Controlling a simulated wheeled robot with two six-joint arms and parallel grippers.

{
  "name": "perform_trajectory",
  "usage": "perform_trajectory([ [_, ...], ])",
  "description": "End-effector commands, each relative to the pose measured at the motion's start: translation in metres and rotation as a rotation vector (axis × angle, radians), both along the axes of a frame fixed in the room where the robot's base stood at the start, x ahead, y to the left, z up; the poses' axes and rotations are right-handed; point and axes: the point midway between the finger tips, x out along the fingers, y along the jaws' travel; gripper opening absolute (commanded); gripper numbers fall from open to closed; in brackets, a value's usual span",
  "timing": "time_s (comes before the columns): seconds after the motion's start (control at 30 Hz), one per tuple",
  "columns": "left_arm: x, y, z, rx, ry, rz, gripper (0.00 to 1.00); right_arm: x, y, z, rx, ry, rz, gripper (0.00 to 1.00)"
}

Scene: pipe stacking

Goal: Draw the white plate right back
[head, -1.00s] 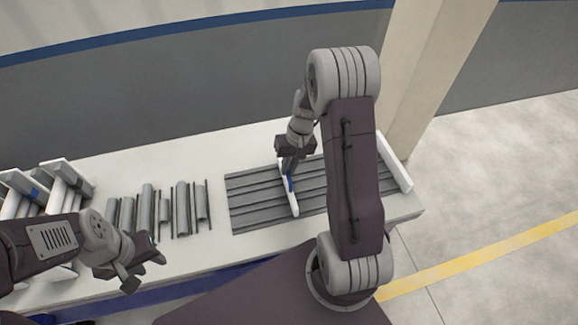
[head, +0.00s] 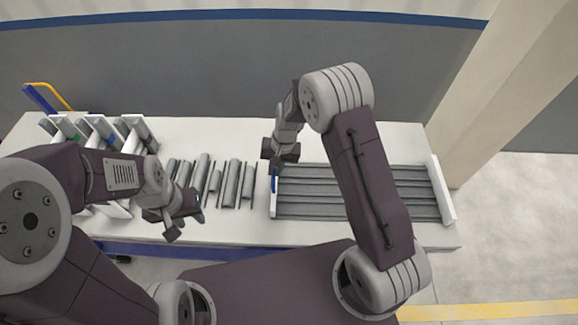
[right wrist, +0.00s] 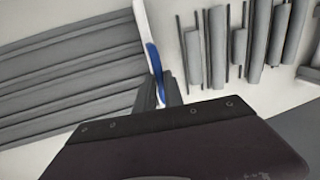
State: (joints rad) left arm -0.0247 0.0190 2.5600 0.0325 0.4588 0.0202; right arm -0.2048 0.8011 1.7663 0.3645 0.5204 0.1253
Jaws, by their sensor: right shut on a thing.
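The white plate (head: 273,205) stands upright across the left end of the grey grooved bed (head: 310,209) in the head view. It has a blue handle (head: 274,184). My right gripper (head: 276,177) is at the plate's handle, shut on it. In the right wrist view the white plate (right wrist: 144,28) and its blue handle (right wrist: 155,62) show at the tips of my right gripper's fingers (right wrist: 160,88), with the bed's grooves beside it. My left gripper (head: 187,222) hangs over the table's front, left of the bed, with its fingers apart and empty.
Several loose grey pipes and thin rods (head: 227,180) lie left of the plate, with a narrow gap between. White racks holding pipes (head: 103,135) stand at the table's left end. A white end wall (head: 441,190) closes the bed's right end.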

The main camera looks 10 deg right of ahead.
Motion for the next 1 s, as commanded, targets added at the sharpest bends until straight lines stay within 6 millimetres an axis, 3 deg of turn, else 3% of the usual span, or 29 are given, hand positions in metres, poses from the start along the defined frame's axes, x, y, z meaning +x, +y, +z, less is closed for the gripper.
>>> perform_trajectory([
  [0.43,0.0,0.0,0.002,0.0,0.0,0.0,0.36,0.004,0.007,0.001,0.002,-0.008,-0.001,0.0],
  [0.47,0.0,0.0,0.002,0.0,0.0,0.0,0.36,0.004,0.007,0.001,0.002,-0.008,-0.001,0.15],
  [0.53,0.0,0.0,0.002,0.0,0.0,0.0,0.36,0.004,0.007,0.001,0.002,-0.008,-0.001,0.34],
  [0.87,0.0,0.0,0.002,0.0,0.0,0.0,0.36,0.003,0.006,0.003,0.001,-0.004,-0.001,0.34],
  [1.0,0.0,0.0,0.003,0.0,0.0,0.0,0.36,0.003,0.002,0.027,0.001,-0.008,-0.002,0.34],
])
